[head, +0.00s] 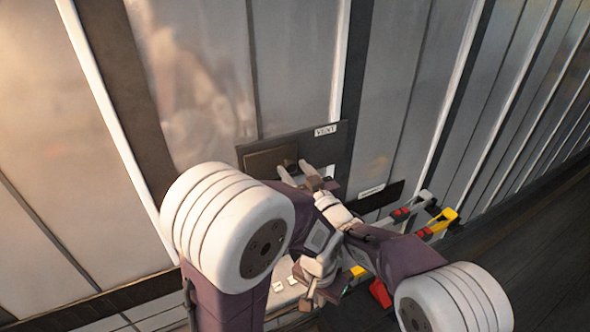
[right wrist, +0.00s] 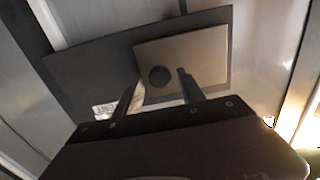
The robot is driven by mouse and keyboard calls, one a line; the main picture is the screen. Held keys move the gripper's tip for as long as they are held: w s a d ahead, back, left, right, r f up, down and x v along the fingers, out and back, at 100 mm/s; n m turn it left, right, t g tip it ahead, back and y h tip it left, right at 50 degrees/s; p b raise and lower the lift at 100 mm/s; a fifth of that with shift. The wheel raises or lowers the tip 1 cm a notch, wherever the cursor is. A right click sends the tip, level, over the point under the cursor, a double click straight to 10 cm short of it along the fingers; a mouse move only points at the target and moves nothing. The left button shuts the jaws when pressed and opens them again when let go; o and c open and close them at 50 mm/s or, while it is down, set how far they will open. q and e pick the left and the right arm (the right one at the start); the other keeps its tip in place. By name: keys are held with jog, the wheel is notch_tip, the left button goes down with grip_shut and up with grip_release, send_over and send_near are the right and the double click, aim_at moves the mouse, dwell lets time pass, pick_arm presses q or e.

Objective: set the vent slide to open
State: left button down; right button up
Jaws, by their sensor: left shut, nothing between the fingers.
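The vent panel (head: 341,148) is a dark plate on the wall with a VENT label (head: 325,130). Its brown slide plate (head: 264,160) sits at the panel's left in the head view and has a dark round knob (right wrist: 160,77). My right gripper (head: 294,171) is at the slide. In the right wrist view its two fingers stand apart on either side of the knob, with a gap visible, so it is open. My left gripper (head: 311,292) is lower down, shut and empty, away from the vent. My arms hide part of the panel's lower edge.
A dark labelled plate (head: 378,197) is right of the vent. Below it are a grey handle with red (head: 408,209) and a yellow handle (head: 440,224). A red piece (head: 380,292) and a pale surface with small white squares (head: 286,287) lie lower, near my left gripper.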

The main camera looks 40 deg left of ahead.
grip_shut()
dwell(1.2)
